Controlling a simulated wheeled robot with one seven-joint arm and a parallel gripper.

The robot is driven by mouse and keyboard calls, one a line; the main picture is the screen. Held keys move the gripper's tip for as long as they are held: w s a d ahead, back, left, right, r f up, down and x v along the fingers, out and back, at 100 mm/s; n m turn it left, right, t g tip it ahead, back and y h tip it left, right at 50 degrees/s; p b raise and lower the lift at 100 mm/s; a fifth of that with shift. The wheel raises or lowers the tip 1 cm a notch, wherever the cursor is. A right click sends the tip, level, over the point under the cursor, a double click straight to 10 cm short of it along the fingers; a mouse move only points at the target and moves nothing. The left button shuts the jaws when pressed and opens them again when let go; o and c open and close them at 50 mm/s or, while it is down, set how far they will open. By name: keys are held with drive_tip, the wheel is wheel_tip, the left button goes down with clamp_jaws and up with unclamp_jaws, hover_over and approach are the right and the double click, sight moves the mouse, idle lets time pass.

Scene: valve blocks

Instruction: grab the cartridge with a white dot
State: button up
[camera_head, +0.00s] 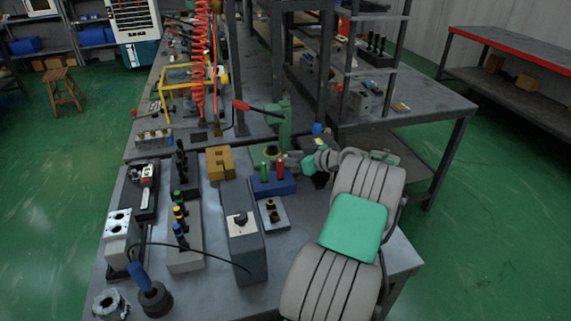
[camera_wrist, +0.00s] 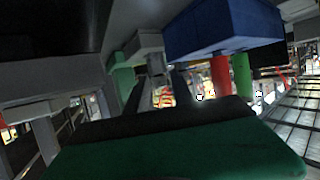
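I cannot make out a white dot on any cartridge. A blue block (camera_head: 272,188) holds a green cartridge (camera_head: 265,170) and a red cartridge (camera_head: 280,169). In the wrist view the same blue block (camera_wrist: 225,32) appears upside down, with the red cartridge (camera_wrist: 221,78) and green cartridge (camera_wrist: 243,75). A light grey block (camera_head: 184,258) holds cartridges with yellow and blue bands (camera_head: 180,222). A dark block (camera_head: 184,190) holds several black cartridges (camera_head: 181,160). My gripper (camera_head: 313,168) is just right of the blue block, apart from the cartridges; its fingers are not clear.
A tall blue-grey box (camera_head: 246,255) with a black knob stands front centre. A tan block (camera_head: 220,163), a small plate with two fittings (camera_head: 273,214) and a green lever press (camera_head: 284,125) stand nearby. A white valve block (camera_head: 119,236) and black cable are at left.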

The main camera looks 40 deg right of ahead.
drive_tip(key=shift+c, duration=0.6)
clamp_jaws()
